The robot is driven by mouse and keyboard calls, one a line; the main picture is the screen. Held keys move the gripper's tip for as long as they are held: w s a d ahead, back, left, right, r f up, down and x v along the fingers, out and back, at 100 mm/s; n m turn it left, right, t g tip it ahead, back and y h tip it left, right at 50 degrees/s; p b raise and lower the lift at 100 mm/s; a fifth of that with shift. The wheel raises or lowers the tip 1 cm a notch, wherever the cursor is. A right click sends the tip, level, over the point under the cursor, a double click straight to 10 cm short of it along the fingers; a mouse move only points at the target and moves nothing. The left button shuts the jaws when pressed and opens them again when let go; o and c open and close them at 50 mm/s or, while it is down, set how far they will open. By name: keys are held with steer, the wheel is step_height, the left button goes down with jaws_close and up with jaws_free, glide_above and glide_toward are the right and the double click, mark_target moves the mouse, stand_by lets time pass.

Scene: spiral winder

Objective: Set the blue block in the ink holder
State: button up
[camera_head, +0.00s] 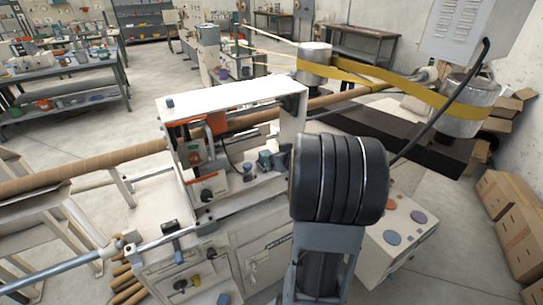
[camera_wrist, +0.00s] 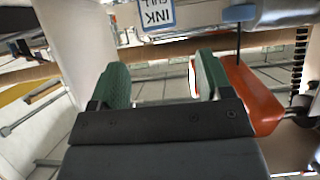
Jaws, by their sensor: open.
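My gripper (camera_wrist: 160,82) is open in the wrist view, with two green-padded fingers and nothing visible between them. A white label with a blue border reading INK (camera_wrist: 157,13) is beyond the fingers at the top; the holder's full shape is cut off. A small blue piece (camera_wrist: 239,13) is at the upper right, apart from the fingers; I cannot tell if it is the blue block. In the head view, blue-grey pieces (camera_head: 266,160) sit inside the machine's white frame. My gripper cannot be made out there, where my dark arm covers part of the machine.
An orange-red part (camera_wrist: 250,95) stands close beside the right finger. A white panel (camera_wrist: 75,45) is at the left. In the head view, the white frame (camera_head: 240,102) and a long brown tube (camera_head: 85,168) cross the work area. Cardboard boxes (camera_head: 515,225) stand at the right.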

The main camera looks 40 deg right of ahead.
steer(key=s+a+r+m+g+h, duration=0.1)
steer(key=s+a+r+g+h, duration=0.15)
steer(key=a+r, duration=0.4)
steer(key=s+a+f+n+g+y, duration=0.1)
steer(key=s+a+f+g+y, duration=0.1)
steer(key=s+a, duration=0.4)
steer(key=s+a+f+n+g+y, duration=0.1)
steer(key=s+a+f+g+y, duration=0.1)
steer(key=s+a, duration=0.5)
steer(key=a+g, duration=0.1)
steer(key=a, duration=0.5)
steer(key=shift+a+n+g, duration=0.3)
steer(key=shift+g, duration=0.05)
steer(key=shift+c, duration=0.3)
